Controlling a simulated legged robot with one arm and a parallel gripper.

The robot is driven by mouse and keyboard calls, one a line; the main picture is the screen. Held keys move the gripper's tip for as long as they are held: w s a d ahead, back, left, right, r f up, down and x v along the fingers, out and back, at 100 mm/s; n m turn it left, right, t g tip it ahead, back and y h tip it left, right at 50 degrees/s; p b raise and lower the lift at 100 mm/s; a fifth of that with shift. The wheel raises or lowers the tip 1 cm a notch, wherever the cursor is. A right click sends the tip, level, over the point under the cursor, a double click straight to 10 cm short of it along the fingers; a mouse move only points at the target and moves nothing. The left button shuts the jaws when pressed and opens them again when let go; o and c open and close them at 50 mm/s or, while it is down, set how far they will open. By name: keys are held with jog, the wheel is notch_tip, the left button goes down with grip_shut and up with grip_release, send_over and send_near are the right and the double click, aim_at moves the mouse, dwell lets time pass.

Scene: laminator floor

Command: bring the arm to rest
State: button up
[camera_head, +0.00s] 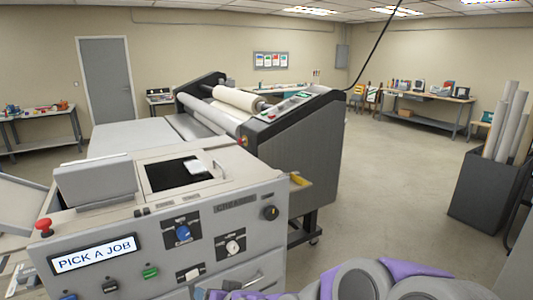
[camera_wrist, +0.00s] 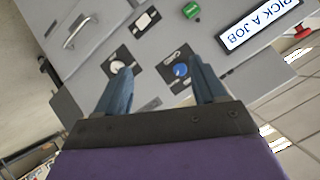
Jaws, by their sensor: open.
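My gripper (camera_wrist: 160,72) is open and empty in the wrist view. Its two blue-grey fingers stand apart, with the machine's grey front panel beyond them. One finger lies near a white knob (camera_wrist: 117,66) and the other near a blue knob (camera_wrist: 180,70); I cannot tell how far off the panel they are. In the head view my grey and purple arm (camera_head: 370,280) lies low at the bottom edge, in front of the machine. The fingers are not clear there.
The grey machine (camera_head: 235,205) stands close ahead, with a "PICK A JOB" display (camera_head: 93,255), a red mushroom button (camera_head: 44,226) and a green button (camera_head: 150,272). A roller laminator (camera_head: 290,135) stands behind. A dark bin of tubes (camera_head: 488,190) is at right. Floor between is open.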

jog(key=s+d+m+g+h, duration=0.1)
jog(key=s+d+g+h, duration=0.2)
jog(key=s+d, duration=1)
jog(key=s+d+r+g+h, duration=0.1)
jog(key=s+d+g+h, duration=0.3)
jog(key=s+d, duration=0.9)
jog(key=s+g, duration=0.3)
jog(key=s, duration=0.3)
jog(key=shift+d+r+m+g+h, duration=0.2)
jog(key=shift+d+m+g+h, duration=0.1)
jog(key=shift+d+m, duration=0.1)
